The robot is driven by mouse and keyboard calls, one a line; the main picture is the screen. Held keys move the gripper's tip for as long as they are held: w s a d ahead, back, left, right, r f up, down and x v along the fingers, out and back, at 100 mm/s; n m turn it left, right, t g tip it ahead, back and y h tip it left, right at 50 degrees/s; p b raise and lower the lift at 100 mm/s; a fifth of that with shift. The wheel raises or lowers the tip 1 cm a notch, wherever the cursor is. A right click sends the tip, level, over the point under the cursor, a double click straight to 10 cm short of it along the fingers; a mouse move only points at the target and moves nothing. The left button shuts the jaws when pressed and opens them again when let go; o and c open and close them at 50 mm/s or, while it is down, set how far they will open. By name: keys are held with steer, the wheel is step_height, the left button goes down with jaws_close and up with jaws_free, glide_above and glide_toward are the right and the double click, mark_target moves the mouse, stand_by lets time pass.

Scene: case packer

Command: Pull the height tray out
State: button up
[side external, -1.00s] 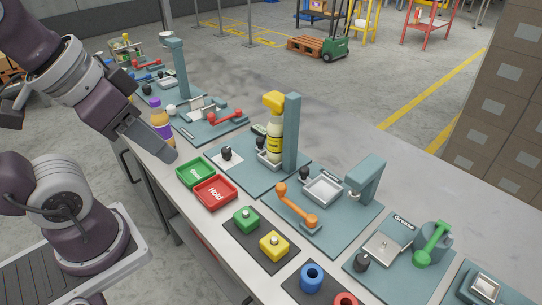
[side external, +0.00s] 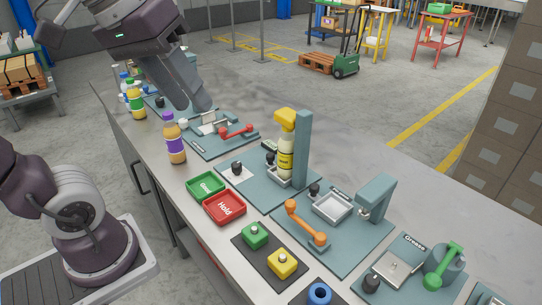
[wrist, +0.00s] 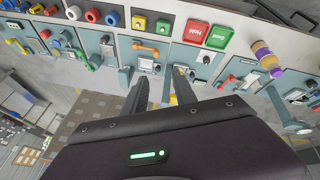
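No label reading "height" is legible, so I cannot tell for certain which tray it is. One station has a tall teal post (side external: 302,150) with a yellow-topped bottle (side external: 286,160) standing in a small metal tray beside it. A black knob (side external: 237,168) sits on a white patch at that station's left. My gripper (side external: 205,108) is high at the upper left in the side view, over or behind the station with the red handle (side external: 236,132). In the wrist view my gripper (wrist: 160,90) shows two dark fingers apart, with nothing between them.
A green tray (side external: 207,186) and a red tray (side external: 224,208) lie at the front edge. A purple-labelled bottle (side external: 175,142) stands left of them. An orange-handled station (side external: 345,235) and a grease station (side external: 400,268) are to the right. Bare bench lies behind the stations.

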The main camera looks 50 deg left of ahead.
steer(key=w+a+r+n+g, duration=0.1)
steer(key=w+a+r+n, duration=0.2)
steer(key=w+n, duration=0.4)
steer(key=n+g+h, duration=0.1)
steer(key=n+h, duration=0.1)
steer(key=n, duration=1.4)
glide_above(270, 154)
steer(key=s+a, duration=0.2)
step_height(270, 154, down, 29)
steer(key=x, duration=0.7)
steer(key=shift+f, duration=0.25)
jaws_close()
steer(key=shift+a, duration=0.1)
